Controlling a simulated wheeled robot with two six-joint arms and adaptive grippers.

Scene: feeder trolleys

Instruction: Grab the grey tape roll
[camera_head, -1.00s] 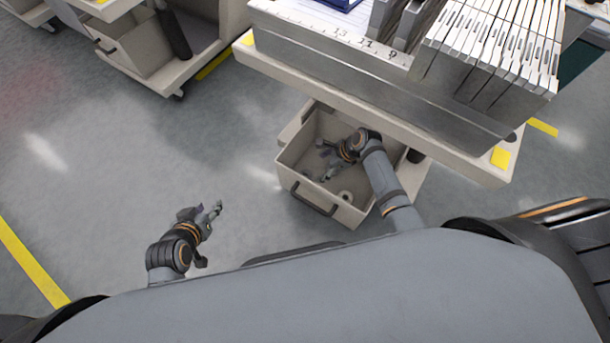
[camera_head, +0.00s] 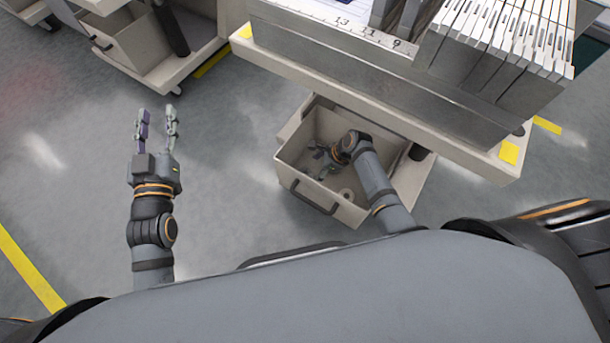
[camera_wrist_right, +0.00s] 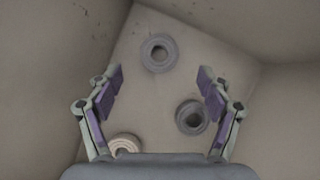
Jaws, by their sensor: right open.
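Three tape rolls lie on the floor of an open drawer bin (camera_head: 312,184). In the right wrist view, one grey roll (camera_wrist_right: 145,53) lies at the top centre and a darker grey roll (camera_wrist_right: 184,125) lies right of centre. A beige roll (camera_wrist_right: 113,143) is at the lower left, partly hidden by my gripper. In the head view one roll (camera_head: 346,194) shows near the bin's front wall. My right gripper (camera_head: 321,165) is inside the bin, open and empty, and in its wrist view (camera_wrist_right: 158,85) its fingers straddle the rolls. My left gripper (camera_head: 157,117) is open and empty over the floor.
The bin is under a trolley shelf (camera_head: 400,105) that carries upright metal feeders (camera_head: 500,70). The shelf edge is close behind my right arm. Another trolley (camera_head: 150,75) stands at the upper left. The floor around my left arm is clear.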

